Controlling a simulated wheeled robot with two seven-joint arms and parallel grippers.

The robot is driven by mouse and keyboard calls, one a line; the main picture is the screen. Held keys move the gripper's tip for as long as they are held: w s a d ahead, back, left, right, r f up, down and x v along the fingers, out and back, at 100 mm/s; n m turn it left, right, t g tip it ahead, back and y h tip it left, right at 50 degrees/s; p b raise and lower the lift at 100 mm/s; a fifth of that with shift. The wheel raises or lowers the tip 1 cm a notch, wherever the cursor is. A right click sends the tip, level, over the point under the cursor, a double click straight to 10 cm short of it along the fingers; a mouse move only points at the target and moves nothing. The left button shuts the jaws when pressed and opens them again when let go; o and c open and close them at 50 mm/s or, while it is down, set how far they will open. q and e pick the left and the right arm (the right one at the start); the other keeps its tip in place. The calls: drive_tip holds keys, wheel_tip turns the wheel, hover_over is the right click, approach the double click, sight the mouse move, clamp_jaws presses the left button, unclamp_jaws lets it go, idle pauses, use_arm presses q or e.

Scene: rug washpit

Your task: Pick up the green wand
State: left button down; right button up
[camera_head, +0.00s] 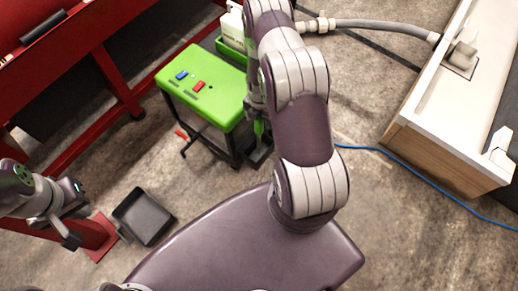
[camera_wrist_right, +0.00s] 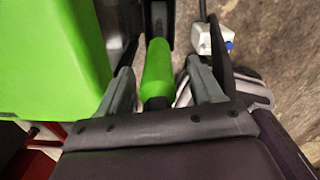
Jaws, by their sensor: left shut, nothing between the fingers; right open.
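The green wand (camera_wrist_right: 156,70) shows in the right wrist view as a green grip with a dark part at its lower end. My right gripper (camera_wrist_right: 160,78) is open, with one finger on each side of the green grip; I cannot tell whether either finger touches it. In the head view, a bit of green (camera_head: 259,128) that looks like the wand shows beside my right arm, at the right side of the green-topped cart; the arm hides most of this spot. My left gripper (camera_head: 72,232) is shut and empty at the lower left, away from the wand.
The green-topped cart (camera_head: 207,92) carries a blue and a red item and stands close to my right gripper. A white jug (camera_head: 232,27) stands behind it. A black tray (camera_head: 144,216) lies near my left gripper. A blue hose (camera_head: 403,168) crosses the floor.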

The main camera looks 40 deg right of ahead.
wheel_tip(320, 180, down, 2)
drive_tip(key=shift+w+f, duration=0.15)
drive_tip(key=c, duration=1.1)
drive_tip(key=shift+r, duration=0.2)
